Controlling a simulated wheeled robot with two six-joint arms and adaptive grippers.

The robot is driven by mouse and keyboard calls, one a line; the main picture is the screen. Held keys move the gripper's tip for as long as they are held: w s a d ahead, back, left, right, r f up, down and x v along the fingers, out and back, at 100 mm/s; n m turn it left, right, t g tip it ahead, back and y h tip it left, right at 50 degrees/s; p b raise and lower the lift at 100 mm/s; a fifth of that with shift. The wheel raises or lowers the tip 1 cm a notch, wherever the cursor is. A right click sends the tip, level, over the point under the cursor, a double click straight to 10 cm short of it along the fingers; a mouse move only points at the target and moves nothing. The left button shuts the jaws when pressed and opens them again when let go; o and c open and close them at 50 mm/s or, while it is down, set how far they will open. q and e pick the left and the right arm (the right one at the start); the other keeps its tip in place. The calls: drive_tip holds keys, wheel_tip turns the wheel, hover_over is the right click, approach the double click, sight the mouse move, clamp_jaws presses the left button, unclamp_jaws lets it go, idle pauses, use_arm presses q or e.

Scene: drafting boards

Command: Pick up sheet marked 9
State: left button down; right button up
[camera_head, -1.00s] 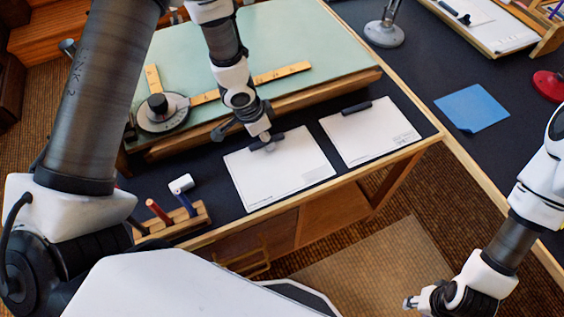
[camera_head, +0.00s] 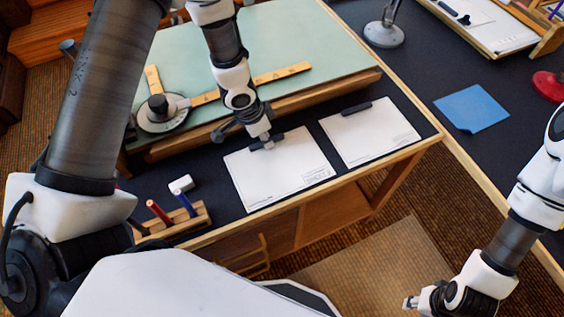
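Two white sheets lie side by side on the dark desk top, each with a black clip bar at its far edge. The left sheet (camera_head: 275,180) has a small printed block at its lower right, too small to read. The right sheet (camera_head: 372,136) has finer print that I cannot read, so I cannot tell which is marked 9. My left gripper (camera_head: 268,146) points down at the left sheet's far edge, by its black clip. Its fingertips are too small to judge whether they are open or touching. My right gripper (camera_head: 410,302) hangs low at the right, away from the sheets.
A green drafting board (camera_head: 290,40) with a wooden ruler and round drafting head stands behind the sheets. A wooden pen holder (camera_head: 190,222) and white eraser (camera_head: 181,184) are at the left. A blue sheet (camera_head: 472,109), grey lamp base (camera_head: 384,35) and red object (camera_head: 549,86) are at the right.

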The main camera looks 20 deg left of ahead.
use_arm(q)
drive_tip(key=shift+r+p, duration=1.15)
drive_tip(key=shift+p, duration=0.15)
drive_tip(key=r+p, duration=0.4)
drive_tip(key=r, duration=0.1)
drive_tip(key=shift+s+d+p, duration=0.35)
drive_tip(key=shift+d+p, duration=0.05)
